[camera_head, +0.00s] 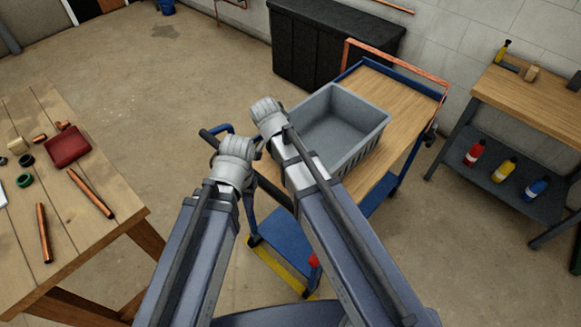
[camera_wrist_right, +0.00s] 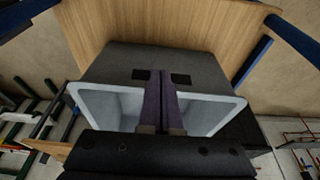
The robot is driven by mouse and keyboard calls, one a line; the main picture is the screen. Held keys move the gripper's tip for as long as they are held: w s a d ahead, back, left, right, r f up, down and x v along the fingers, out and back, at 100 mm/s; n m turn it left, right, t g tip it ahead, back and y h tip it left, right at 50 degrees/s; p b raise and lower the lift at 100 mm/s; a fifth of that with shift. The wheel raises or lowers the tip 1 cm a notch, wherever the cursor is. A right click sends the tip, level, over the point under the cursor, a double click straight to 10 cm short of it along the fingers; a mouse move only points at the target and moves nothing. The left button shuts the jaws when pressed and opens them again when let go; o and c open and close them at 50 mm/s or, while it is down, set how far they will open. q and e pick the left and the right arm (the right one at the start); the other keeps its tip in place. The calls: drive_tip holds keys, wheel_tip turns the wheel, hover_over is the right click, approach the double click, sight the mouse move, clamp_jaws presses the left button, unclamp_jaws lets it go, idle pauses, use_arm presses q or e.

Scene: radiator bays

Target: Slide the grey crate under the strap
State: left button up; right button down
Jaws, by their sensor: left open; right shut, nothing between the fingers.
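The grey crate (camera_head: 340,125) stands upright and empty on the wooden top of a blue trolley (camera_head: 408,103). An orange-red band or bar (camera_head: 398,64), perhaps the strap, runs raised along the trolley's far edge, apart from the crate; I cannot tell whether it is soft. My left gripper (camera_head: 238,150) is open by the trolley's near end, beside a dark bar, its fingers mostly hidden. My right gripper (camera_wrist_right: 161,75) is shut and empty at the crate's near-left side; its fingers overlap the crate (camera_wrist_right: 215,112) in the right wrist view. Contact cannot be told.
A wooden table (camera_head: 88,222) with copper pipes and a red box (camera_head: 67,147) is at left. A dark cabinet (camera_head: 330,45) stands behind the trolley. A workbench (camera_head: 530,100) with bottles on its lower shelf is at right. Bare floor lies between.

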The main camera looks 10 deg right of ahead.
sight(362, 108)
use_arm(q)
drive_tip(key=shift+f, duration=0.1)
use_arm(e)
drive_tip(key=b+x, duration=0.9)
drive_tip(key=x, duration=0.1)
drive_tip(key=shift+b, duration=0.3)
use_arm(q)
wheel_tip(362, 108, down, 9)
drive_tip(key=shift+f, duration=0.2)
use_arm(e)
drive_tip(key=shift+r, duration=0.1)
drive_tip(key=w+d, duration=0.8)
drive_tip(key=d, duration=0.3)
drive_tip(key=w+d, duration=0.9)
drive_tip(key=d, duration=0.1)
drive_tip(key=w+d, duration=0.8)
drive_tip(key=d, duration=0.3)
drive_tip(key=shift+w+d, duration=0.3)
drive_tip(key=shift+d, duration=0.1)
drive_tip(key=shift+s, duration=0.1)
use_arm(q)
wheel_tip(362, 108, up, 10)
drive_tip(key=a+p, duration=0.1)
drive_tip(key=p, duration=0.8)
drive_tip(key=shift+w+a+f+p, duration=0.15)
drive_tip(key=shift+w+a+p, duration=0.15)
drive_tip(key=shift+a+p, duration=0.1)
use_arm(e)
drive_tip(key=v, duration=1)
